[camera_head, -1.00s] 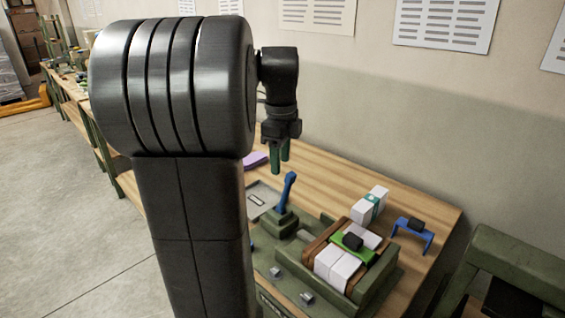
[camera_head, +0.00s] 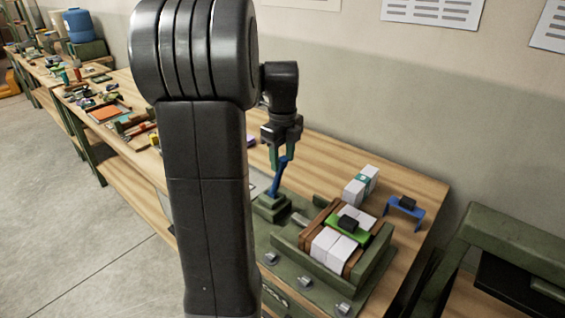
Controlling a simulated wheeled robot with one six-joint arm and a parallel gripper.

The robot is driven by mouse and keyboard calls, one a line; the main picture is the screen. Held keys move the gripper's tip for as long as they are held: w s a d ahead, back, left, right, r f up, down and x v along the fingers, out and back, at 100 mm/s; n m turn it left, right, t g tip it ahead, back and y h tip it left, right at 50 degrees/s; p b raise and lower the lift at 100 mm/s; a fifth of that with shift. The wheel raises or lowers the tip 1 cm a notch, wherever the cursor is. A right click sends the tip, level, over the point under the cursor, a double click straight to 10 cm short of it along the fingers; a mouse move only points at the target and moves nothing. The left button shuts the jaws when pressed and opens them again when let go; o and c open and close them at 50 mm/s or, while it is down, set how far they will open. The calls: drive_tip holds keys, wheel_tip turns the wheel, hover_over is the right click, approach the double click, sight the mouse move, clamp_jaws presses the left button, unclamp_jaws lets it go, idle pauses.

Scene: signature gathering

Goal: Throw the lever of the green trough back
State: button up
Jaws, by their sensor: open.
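The green trough (camera_head: 372,262) stands on the wooden bench, with white paper blocks (camera_head: 331,250) between brown boards and a green piece with a black knob (camera_head: 347,223) across them. Its blue lever (camera_head: 274,184) rises from a green base block (camera_head: 272,207) at the trough's left end and leans up to the right. My gripper (camera_head: 281,160) points down at the lever's top, with its green fingers around or just beside it. I cannot tell whether they touch it. The gripper is open. My arm hides part of the bench to the left.
A banded white stack (camera_head: 360,186) and a blue stand with a black knob (camera_head: 405,207) are behind the trough. A dark green frame (camera_head: 508,243) stands at the right. Benches with many small items run away to the left by the wall.

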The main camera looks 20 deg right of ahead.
sight(277, 180)
drive_tip(key=shift+f, duration=1.2)
clamp_jaws()
